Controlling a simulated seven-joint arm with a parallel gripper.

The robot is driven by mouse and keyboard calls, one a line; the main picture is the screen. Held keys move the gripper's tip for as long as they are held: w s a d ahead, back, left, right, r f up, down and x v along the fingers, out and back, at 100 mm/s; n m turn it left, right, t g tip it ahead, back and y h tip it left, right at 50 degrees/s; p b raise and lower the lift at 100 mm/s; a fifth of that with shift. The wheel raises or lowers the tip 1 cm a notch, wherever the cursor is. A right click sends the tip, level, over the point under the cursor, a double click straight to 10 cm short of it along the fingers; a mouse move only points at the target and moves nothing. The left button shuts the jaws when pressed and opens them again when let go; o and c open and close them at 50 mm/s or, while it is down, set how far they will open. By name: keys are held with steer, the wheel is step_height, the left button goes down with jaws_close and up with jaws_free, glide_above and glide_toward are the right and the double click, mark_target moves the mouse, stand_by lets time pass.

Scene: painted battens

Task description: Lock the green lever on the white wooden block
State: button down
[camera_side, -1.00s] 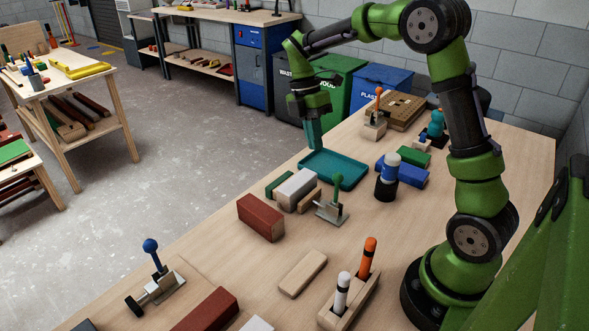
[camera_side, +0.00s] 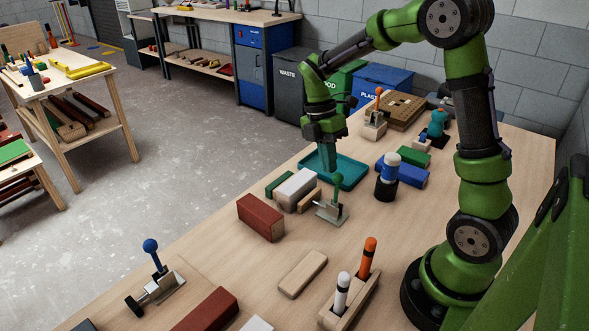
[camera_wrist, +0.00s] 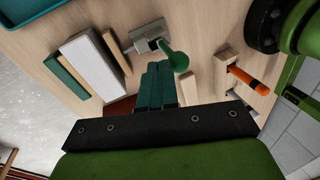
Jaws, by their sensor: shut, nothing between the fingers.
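The green lever (camera_side: 338,186) stands upright on a small metal clamp (camera_side: 331,211) on the bench. The white block (camera_side: 297,187) lies to its left, with a thin wood strip between block and clamp. In the wrist view the lever's green knob (camera_wrist: 175,61), the clamp base (camera_wrist: 146,37) and the white block (camera_wrist: 91,62) show. My gripper (camera_side: 330,169) is shut and empty, pointing down above and behind the lever in the side view. Its closed fingers (camera_wrist: 160,82) overlap the lever's edge in the wrist view; I cannot tell whether they touch it.
A teal tray (camera_side: 349,178) lies behind the clamp. A green batten (camera_side: 277,184) lies left of the white block, and a red-brown block (camera_side: 260,217) in front. A blue-handled clamp (camera_side: 157,262) and a marker holder (camera_side: 350,300) stand nearer the camera. Bare bench surrounds the clamp's front.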

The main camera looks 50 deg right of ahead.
steer(key=shift+s+r+t, duration=0.1)
steer(key=shift+s+t, duration=0.3)
steer(key=shift+s, duration=0.1)
steer(key=shift+s+r+t, duration=0.15)
steer(key=shift+s+t, duration=0.75)
steer(key=shift+s, duration=0.55)
steer(key=s+f, duration=0.3)
steer(key=s, duration=0.4)
steer(key=shift+s, duration=0.3)
steer(key=shift+s+f, duration=0.1)
steer(key=shift+f, duration=0.1)
steer(key=s+d+r, duration=0.1)
steer(key=s+r, duration=0.3)
steer(key=r, duration=0.7)
steer(key=shift+s+d+r, duration=0.2)
steer(key=shift+r, duration=0.15)
